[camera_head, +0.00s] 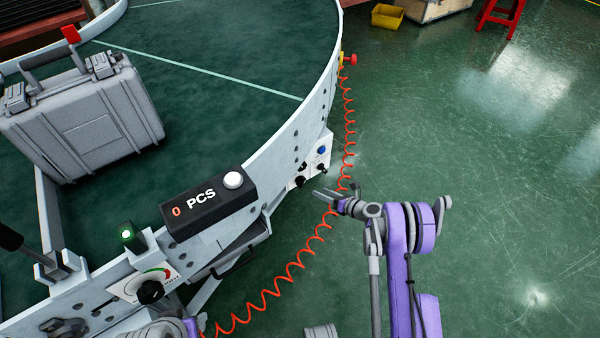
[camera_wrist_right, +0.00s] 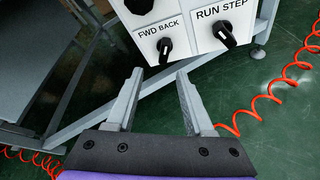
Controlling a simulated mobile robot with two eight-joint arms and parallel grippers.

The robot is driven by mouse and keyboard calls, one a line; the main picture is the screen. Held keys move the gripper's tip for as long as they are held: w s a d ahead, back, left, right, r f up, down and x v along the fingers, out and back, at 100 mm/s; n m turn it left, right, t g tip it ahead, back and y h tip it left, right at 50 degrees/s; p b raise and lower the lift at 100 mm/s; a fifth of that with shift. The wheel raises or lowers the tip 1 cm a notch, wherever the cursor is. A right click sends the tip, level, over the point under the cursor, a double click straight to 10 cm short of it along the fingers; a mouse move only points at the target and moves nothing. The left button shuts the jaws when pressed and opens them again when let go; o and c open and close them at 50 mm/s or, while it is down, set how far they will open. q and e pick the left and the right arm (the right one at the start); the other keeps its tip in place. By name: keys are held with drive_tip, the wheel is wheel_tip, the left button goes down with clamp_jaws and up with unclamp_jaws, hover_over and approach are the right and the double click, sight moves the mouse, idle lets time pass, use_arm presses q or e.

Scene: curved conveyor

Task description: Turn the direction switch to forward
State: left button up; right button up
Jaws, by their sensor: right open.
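The direction switch is a black knob (camera_wrist_right: 165,48) under the label FWD BACK, on a white control box (camera_head: 312,166) fixed to the conveyor's outer side. In the wrist view its handle looks roughly upright; I cannot tell which side it is set to. My right gripper (camera_head: 319,194) is open and empty, just right of and below the box in the head view. In the right wrist view its two fingers (camera_wrist_right: 160,80) point up toward the switch, one on each side of it in the picture, apparently short of it.
A RUN STEP knob (camera_wrist_right: 226,34) sits right of the switch, with a dark knob (camera_wrist_right: 139,4) above. A coiled red cable (camera_head: 347,130) hangs close by the box and my right gripper. A grey case (camera_head: 90,125) stands on the conveyor.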

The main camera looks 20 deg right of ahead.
sight(304, 183)
drive_tip(key=shift+m, duration=0.4)
drive_tip(key=x, duration=0.3)
drive_tip(key=b+x, duration=0.1)
drive_tip(key=x, duration=0.3)
drive_tip(key=b+x, duration=0.1)
drive_tip(key=x, duration=0.3)
drive_tip(key=shift+w+d+f, duration=0.25)
drive_tip(key=shift+w, duration=0.1)
clamp_jaws()
